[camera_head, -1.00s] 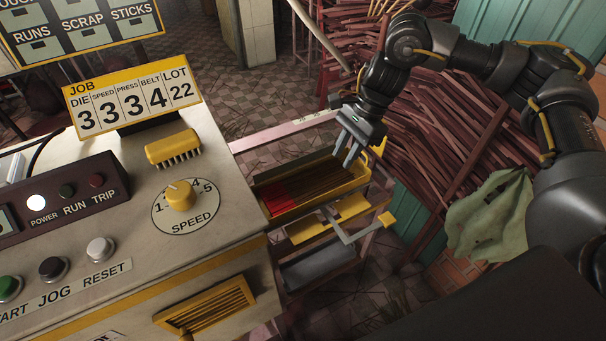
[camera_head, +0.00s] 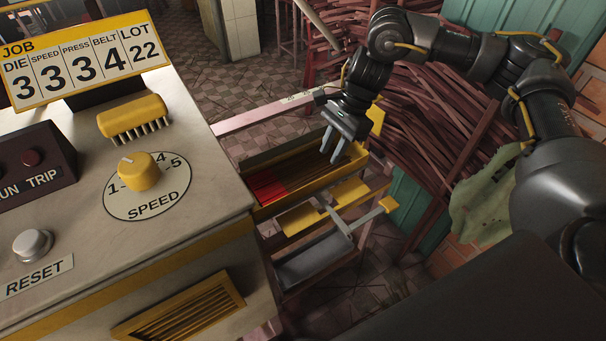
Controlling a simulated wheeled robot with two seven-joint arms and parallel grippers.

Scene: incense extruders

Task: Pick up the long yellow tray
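The long yellow tray (camera_head: 312,187) sits in the rack beside the machine, right of centre in the head view. It holds thin brown sticks, with a red patch at its left end. My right gripper (camera_head: 331,152) points down over the right part of the tray. Its two grey fingers are apart, with nothing seen between them. The fingertips overlap the stick area in the picture; I cannot tell whether they touch it. My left gripper is not in view.
The machine console (camera_head: 195,190) with its yellow speed knob (camera_head: 139,172) and yellow brush (camera_head: 133,117) fills the left. Below the tray are a yellow bracket with a grey lever (camera_head: 340,222) and a grey pan (camera_head: 310,262). Reddish sticks (camera_head: 440,140) are piled behind.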

